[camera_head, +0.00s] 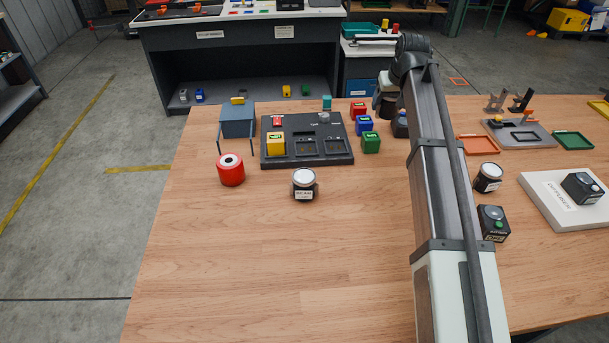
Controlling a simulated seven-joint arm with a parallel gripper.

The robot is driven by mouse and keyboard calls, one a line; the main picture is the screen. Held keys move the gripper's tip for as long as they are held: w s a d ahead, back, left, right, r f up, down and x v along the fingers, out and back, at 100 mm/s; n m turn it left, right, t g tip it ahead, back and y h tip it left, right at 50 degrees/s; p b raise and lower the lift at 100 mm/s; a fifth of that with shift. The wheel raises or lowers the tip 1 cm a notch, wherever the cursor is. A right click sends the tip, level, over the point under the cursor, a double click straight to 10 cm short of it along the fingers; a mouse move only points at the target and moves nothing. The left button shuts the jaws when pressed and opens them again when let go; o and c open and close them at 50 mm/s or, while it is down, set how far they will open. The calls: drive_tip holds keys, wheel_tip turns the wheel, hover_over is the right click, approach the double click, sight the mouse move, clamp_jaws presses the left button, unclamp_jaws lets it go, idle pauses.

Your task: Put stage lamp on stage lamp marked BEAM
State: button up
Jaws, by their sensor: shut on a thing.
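A short black stage lamp (304,184) with a pale round top stands upright on the table, left of my arm; its small front label appears to read BEAM. A similar black lamp (488,177) with a pale top and a label stands right of my arm. My gripper (387,108) points down at the far part of the table, partly hidden behind my arm. It is shut on a dark thing (400,125), which is mostly hidden; its kind and whether it touches the table cannot be told.
A dark tray (342,159) with coloured blocks lies left of my gripper, beside a blue stand (238,122) and a red roll (231,171). A black box (493,223) and a white board (550,207) are at right. The front-left table is clear.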

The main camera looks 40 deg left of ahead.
drive_tip(key=s+a+r+n, duration=0.1)
drive_tip(key=s+a, duration=0.4)
drive_tip(key=s, duration=0.5)
drive_tip(key=s+a+r+n, duration=0.2)
drive_tip(key=s+a+r, duration=0.2)
drive_tip(key=s, duration=0.7)
drive_tip(key=a, duration=0.2)
drive_tip(key=shift+a+g+y, duration=0.3)
drive_tip(key=shift+g+y, duration=0.1)
drive_tip(key=shift+n, duration=0.3)
drive_tip(key=s, duration=0.7)
drive_tip(key=shift+d+r, duration=0.4)
drive_tip(key=d, duration=0.1)
drive_tip(key=s+d, duration=0.1)
drive_tip(key=d+f, duration=0.1)
drive_tip(key=shift+s+d, duration=0.35)
drive_tip(key=shift+s, duration=0.05)
drive_tip(key=shift+c, duration=0.8)
drive_tip(key=shift+s+d+f+m, duration=0.2)
drive_tip(key=shift+d+f+m, duration=0.15)
drive_tip(key=shift+m, duration=0.25)
approach(301, 169)
drive_tip(key=shift+x, duration=2.65)
drive_tip(key=o, duration=1.5)
